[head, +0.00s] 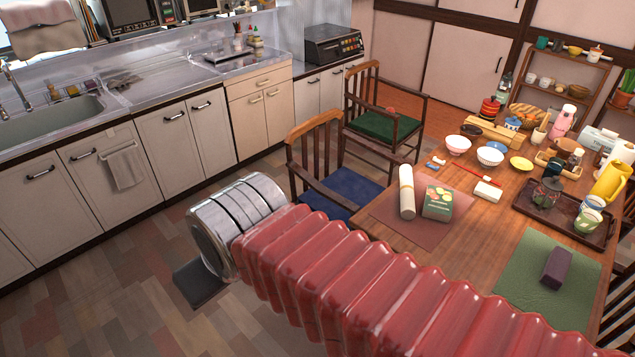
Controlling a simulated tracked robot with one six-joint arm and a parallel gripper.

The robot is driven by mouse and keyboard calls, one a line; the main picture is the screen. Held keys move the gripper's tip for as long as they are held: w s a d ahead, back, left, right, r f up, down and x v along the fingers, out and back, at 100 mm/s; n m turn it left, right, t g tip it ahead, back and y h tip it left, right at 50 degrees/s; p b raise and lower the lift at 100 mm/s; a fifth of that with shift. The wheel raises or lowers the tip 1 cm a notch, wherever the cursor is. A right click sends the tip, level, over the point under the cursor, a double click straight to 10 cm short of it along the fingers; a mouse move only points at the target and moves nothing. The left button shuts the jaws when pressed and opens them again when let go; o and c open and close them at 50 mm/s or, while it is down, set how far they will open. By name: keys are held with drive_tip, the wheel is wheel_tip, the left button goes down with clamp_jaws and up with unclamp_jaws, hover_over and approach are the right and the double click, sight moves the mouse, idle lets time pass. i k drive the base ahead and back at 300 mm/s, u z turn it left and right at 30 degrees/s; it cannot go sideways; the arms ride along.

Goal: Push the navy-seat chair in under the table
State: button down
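The navy-seat chair (345,185) is a dark wooden armchair in the middle of the head view. It stands upright at the left side of the wooden table (440,238), its slatted back toward the kitchen counter and its seat toward the table. The seat's right end is close to the table edge; I cannot tell how much of it is under the top. My red arm hides its lower near part. My gripper (202,284) shows as a dark plate below the silver wrist, over the floor left of the chair. Its fingers are not clear, so its opening cannot be told.
A green-seat chair (383,125) stands just beyond the navy one, along the same table side. The counter (190,140) runs along the left, with floor (100,270) free before it. The table holds a box (438,203), a rolled item (407,192), bowls and trays.

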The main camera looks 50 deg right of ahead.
sight(343, 193)
drive_tip(key=z, duration=0.15)
drive_tip(key=i, duration=1.8)
drive_tip(key=z, duration=0.35)
drive_tip(key=i, duration=1.45)
drive_tip(key=z, duration=0.45)
drive_tip(key=i, duration=0.75)
drive_tip(key=z, duration=0.55)
drive_tip(key=i, duration=0.7)
drive_tip(key=z, duration=0.8)
drive_tip(key=i, duration=0.6)
drive_tip(key=z, duration=0.4)
